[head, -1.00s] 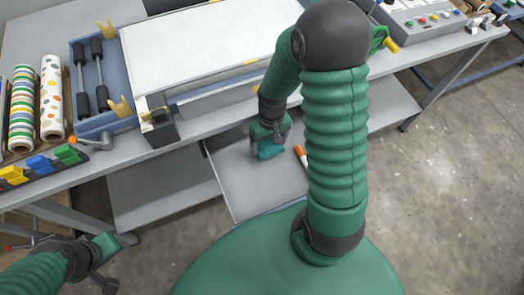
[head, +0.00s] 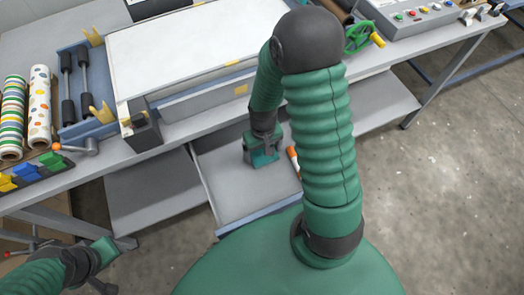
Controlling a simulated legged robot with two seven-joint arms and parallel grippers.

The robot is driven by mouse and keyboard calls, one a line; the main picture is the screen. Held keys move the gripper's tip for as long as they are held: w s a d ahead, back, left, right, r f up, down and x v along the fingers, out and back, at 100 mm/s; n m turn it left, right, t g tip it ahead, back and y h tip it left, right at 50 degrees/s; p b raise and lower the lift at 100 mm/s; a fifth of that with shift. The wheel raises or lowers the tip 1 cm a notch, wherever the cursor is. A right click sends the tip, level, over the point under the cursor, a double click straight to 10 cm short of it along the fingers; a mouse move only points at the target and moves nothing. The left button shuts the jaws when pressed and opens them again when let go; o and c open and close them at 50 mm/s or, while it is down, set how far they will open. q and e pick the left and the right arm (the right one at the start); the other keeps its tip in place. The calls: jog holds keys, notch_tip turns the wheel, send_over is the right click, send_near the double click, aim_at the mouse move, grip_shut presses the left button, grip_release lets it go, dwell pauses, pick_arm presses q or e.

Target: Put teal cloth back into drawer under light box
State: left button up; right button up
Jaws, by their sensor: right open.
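The light box (head: 185,55) with a white top stands on the bench. The drawer (head: 228,188) under it is pulled out and shows a grey floor. My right gripper (head: 263,150) reaches down into the drawer and is open. A small teal patch, seemingly the teal cloth (head: 263,161), shows right at its fingertips on the drawer floor. The gripper hides much of it, and I cannot tell whether they touch. My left gripper (head: 108,268) is open and empty at the lower left, away from the drawer.
A white marker with an orange cap (head: 294,160) lies in the drawer, right of my gripper. Patterned rolls (head: 38,105), a blue tray with black-handled rollers (head: 77,130) and coloured clips (head: 50,160) sit left. A control box (head: 415,15) stands at the back right.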

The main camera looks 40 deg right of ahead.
aim_at(262, 152)
jog(key=shift+a+r, duration=0.15)
jog(key=shift+a, duration=0.9)
jog(key=r, duration=0.2)
jog(key=d+r+p, duration=0.1)
jog(key=r, duration=0.2)
jog(key=d+r+p, duration=0.1)
jog(key=r, duration=0.1)
jog(key=shift+w+r, duration=0.1)
jog(key=shift+r, duration=0.1)
pick_arm(q)
jog(key=r, duration=0.1)
jog(key=a+r+p, duration=0.1)
jog(key=shift+a+r, duration=0.2)
jog(key=shift+r, duration=0.15)
pick_arm(e)
jog(key=a+r+n+t, duration=0.1)
jog(key=a+r, duration=0.2)
jog(key=a, duration=0.3)
jog(key=s+a+r+n+t, duration=0.1)
jog(key=a+r+n, duration=0.1)
jog(key=a+r, duration=0.2)
jog(key=shift+s+a+t, duration=0.2)
jog(key=shift+a+t, duration=0.1)
jog(key=shift+a, duration=0.6)
pick_arm(q)
jog(key=shift+w+f, duration=0.1)
pick_arm(e)
jog(key=shift+f, duration=0.1)
